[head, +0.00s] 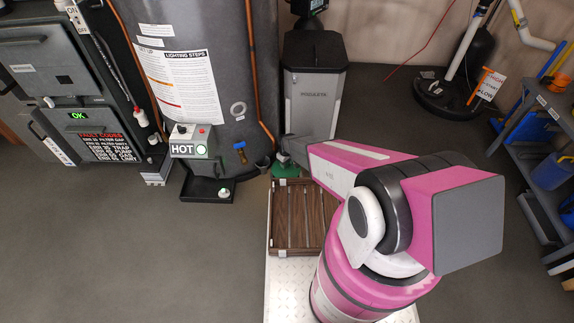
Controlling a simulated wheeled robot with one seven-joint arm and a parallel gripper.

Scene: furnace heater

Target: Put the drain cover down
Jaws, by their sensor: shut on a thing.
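My gripper (284,151) is at the far end of my pink arm, small and dark, just in front of the grey cabinet and right of the tank. It is shut on a green piece (285,170), which I take to be the drain cover. Only a small part of the cover shows, and its full shape is hidden. The cover is close above the far edge of a brown slatted rack (290,218). I cannot tell whether it touches the rack or the floor.
A big grey tank (215,100) stands left of the gripper, with a black tray (207,190) at its foot. A grey cabinet (313,90) stands behind. A sump lid (440,100) is at the back right, shelves (540,120) far right. Floor at left is clear.

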